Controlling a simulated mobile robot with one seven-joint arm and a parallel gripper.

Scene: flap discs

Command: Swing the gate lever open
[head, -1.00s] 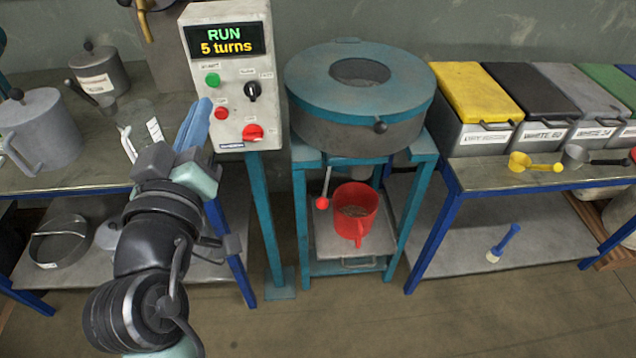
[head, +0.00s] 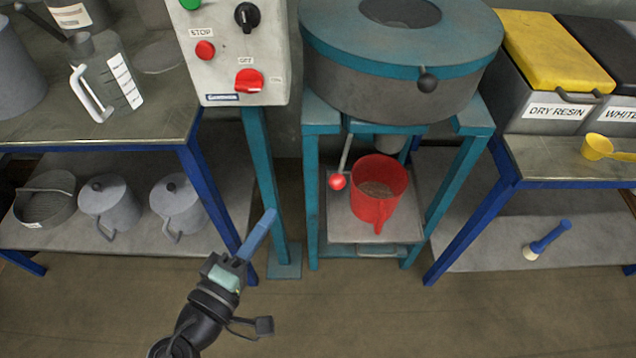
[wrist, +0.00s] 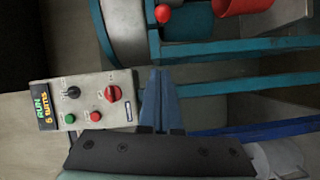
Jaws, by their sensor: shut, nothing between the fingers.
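The gate lever is a thin metal rod with a red ball knob (head: 337,182), hanging under the teal round mixer (head: 400,85). The knob also shows at the top of the wrist view (wrist: 162,14). A red jug (head: 378,190) with grainy material in it stands on the shelf under the mixer, right of the knob. My gripper (head: 265,222) is shut and empty, with blue fingers. It is in front of the stand, lower left of the knob and apart from it. In the wrist view the fingers (wrist: 158,98) are together beside the control box.
The control box (head: 235,60) stands on a teal post (head: 262,170) left of the mixer. Blue-legged tables flank the stand; the right one holds a yellow-lidded bin (head: 548,55). A blue-handled brush (head: 546,240) lies on the right lower shelf. The floor in front is clear.

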